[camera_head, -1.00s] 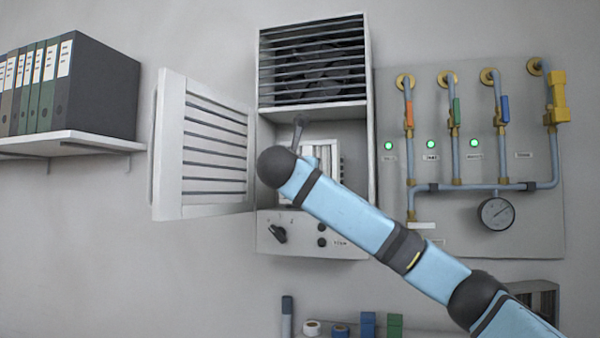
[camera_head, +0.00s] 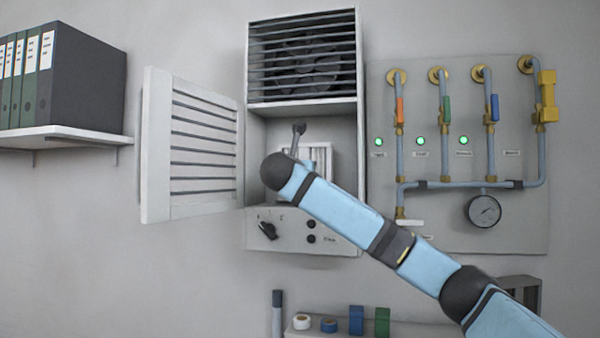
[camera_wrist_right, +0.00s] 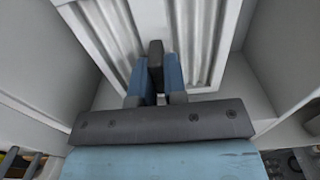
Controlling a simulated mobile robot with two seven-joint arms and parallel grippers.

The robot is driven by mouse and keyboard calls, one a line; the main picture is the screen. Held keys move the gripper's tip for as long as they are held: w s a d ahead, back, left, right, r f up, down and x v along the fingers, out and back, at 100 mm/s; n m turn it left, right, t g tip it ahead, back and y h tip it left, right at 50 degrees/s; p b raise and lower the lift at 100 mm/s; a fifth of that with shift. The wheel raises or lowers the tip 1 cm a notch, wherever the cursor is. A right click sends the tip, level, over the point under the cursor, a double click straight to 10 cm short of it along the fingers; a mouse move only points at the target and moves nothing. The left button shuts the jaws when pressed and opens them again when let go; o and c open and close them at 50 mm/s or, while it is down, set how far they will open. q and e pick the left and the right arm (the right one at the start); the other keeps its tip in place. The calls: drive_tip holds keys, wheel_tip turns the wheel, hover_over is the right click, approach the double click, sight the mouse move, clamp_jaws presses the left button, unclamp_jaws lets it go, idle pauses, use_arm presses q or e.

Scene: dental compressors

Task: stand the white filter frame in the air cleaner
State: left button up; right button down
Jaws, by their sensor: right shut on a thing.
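The air cleaner (camera_head: 252,135) is a light grey wall cabinet with its slatted door (camera_head: 155,150) swung open to the left. The white filter frame (camera_head: 322,153), with pale pleated panels, is upright in the open lower bay, partly hidden by my right arm. It fills the upper middle of the right wrist view (camera_wrist_right: 153,18). My right gripper (camera_wrist_right: 156,68) is shut on a dark grip on the frame's front. In the head view the fingers are mostly hidden behind the wrist. Whether the frame rests on the bay floor cannot be told. My left gripper is not in view.
A fan grille (camera_head: 300,60) is above the bay, and a knob panel (camera_head: 290,230) below. A pipe board with valves and a gauge (camera_head: 484,210) is to the right. A shelf with binders (camera_head: 80,75) is at left. Tape rolls and small blocks (camera_head: 356,320) stand below.

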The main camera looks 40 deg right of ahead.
drive_tip(key=shift+s+a+f, duration=0.15)
drive_tip(key=shift+f, duration=0.4)
idle(0.9)
drive_tip(key=c, duration=0.6)
unclamp_jaws()
drive_tip(key=v, duration=1.2)
idle(0.7)
idle(0.4)
